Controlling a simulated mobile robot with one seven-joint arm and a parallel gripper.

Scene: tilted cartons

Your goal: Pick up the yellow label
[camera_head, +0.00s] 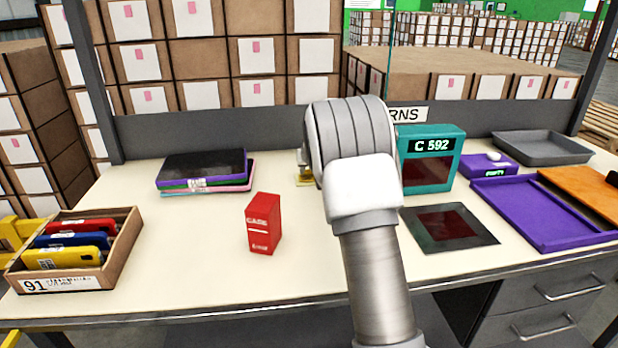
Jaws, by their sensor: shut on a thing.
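I cannot clearly make out the yellow label. A small yellow piece (304,182) shows on the table just left of my arm, at the back middle. My arm hides most of it, so I cannot tell what it is. My arm rises from the bottom right of centre and reaches over the table. Its rounded grey joint hides my gripper, so the fingers and anything between them are out of sight. A yellow case (66,258) with a white sticker lies in the tilted brown carton (125,246) at the left.
A red box (263,223) stands left of my arm. Stacked dark cases (202,168) lie behind it. At the right are a teal "C 592" display (444,144), a dark pad (449,228), a purple tray (541,240) and a grey tray (541,149). The front middle is clear.

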